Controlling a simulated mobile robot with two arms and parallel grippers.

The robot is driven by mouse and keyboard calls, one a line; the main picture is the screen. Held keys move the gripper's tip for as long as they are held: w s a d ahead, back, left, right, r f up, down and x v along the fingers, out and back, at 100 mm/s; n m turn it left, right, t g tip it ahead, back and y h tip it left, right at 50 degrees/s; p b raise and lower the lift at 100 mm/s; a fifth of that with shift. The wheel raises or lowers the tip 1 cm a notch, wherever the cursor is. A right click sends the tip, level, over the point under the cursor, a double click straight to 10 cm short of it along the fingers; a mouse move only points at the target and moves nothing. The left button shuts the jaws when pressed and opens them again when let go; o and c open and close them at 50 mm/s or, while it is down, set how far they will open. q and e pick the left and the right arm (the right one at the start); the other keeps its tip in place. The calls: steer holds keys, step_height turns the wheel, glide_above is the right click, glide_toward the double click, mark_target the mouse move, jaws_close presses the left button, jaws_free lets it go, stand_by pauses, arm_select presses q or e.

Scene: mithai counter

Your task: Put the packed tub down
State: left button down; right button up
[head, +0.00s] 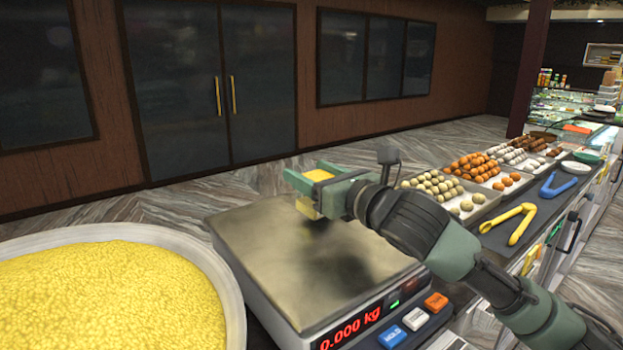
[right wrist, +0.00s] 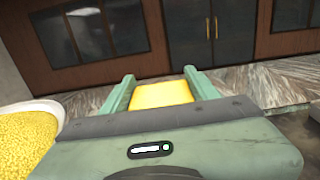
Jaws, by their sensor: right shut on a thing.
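My right gripper (head: 318,184) is shut on a tub of yellow contents (head: 308,207) and holds it above the scale's steel platform (head: 270,260). The tub's shadow falls on the platform, and the scale display (head: 350,327) reads 0.000 kg. In the right wrist view, the yellow top of the tub (right wrist: 161,94) shows between the two green fingers (right wrist: 160,88). Much of the tub's side is hidden by the gripper. My left gripper is not in view.
A large round pan (head: 235,300) heaped with yellow grains stands left of the scale. Right of the scale are trays of round sweets (head: 482,213), yellow tongs (head: 520,222) and blue tongs (head: 556,186). The platform's bare surface is clear.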

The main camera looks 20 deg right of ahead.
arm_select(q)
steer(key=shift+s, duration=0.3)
arm_select(e)
steer(key=shift+f, duration=0.65)
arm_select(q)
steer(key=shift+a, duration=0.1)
arm_select(e)
steer(key=o, duration=1.4)
steer(key=shift+f, duration=0.1)
steer(key=shift+c, duration=0.2)
steer(key=shift+s+d, duration=0.2)
steer(key=shift+s, duration=0.05)
steer(key=b+v, duration=0.4)
steer(key=v, duration=0.6)
steer(key=shift+s+d, duration=0.1)
steer(key=shift+s, duration=0.2)
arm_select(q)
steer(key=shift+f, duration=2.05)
arm_select(e)
steer(key=shift+s+d, duration=0.1)
steer(key=shift+s, duration=0.3)
